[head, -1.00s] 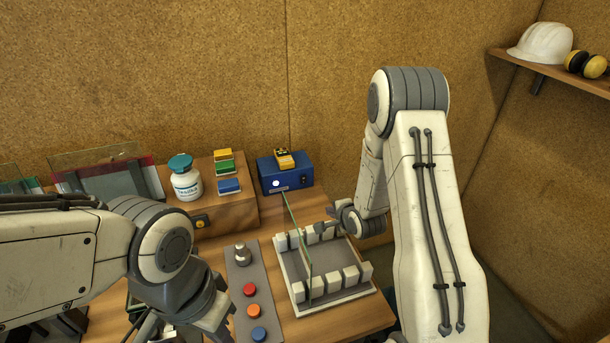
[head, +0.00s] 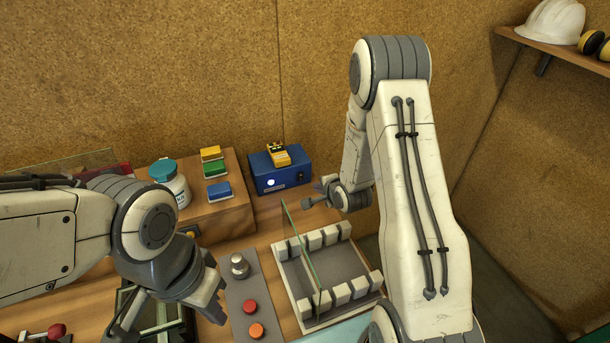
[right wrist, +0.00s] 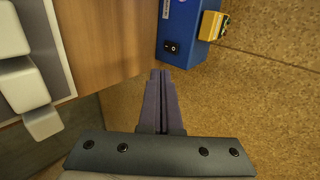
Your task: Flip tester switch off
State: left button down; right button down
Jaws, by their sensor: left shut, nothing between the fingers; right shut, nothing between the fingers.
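The tester is a blue box (head: 268,178) at the back of the bench, with a yellow device (head: 278,154) on top and a lit white spot on its front. In the right wrist view, the blue tester (right wrist: 180,22) shows a black rocker switch (right wrist: 172,46) on its face; I cannot tell its position. My right gripper (head: 308,203) is shut and empty in front of the tester's right end. In the wrist view its fingertips (right wrist: 160,73) are just short of the switch, apart from it. My left gripper (head: 217,303) is shut and empty at the front left.
A slotted white rack (head: 345,296) holding a glass pane (head: 303,258) stands in front of the tester. A grey strip with a knob (head: 239,266) and coloured buttons lies left of it. A wooden box (head: 222,215) with coloured blocks and a white jar (head: 176,186) are left of the tester.

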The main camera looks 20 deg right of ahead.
jog(key=p, duration=0.3)
send_near(301, 176)
jog(key=f, duration=0.4)
jog(key=shift+w+a, duration=0.15)
jog(key=shift+w, duration=0.25)
jog(key=shift+w+r+p, duration=0.25)
jog(key=shift+w+p, duration=0.55)
jog(key=shift+w, duration=1.1)
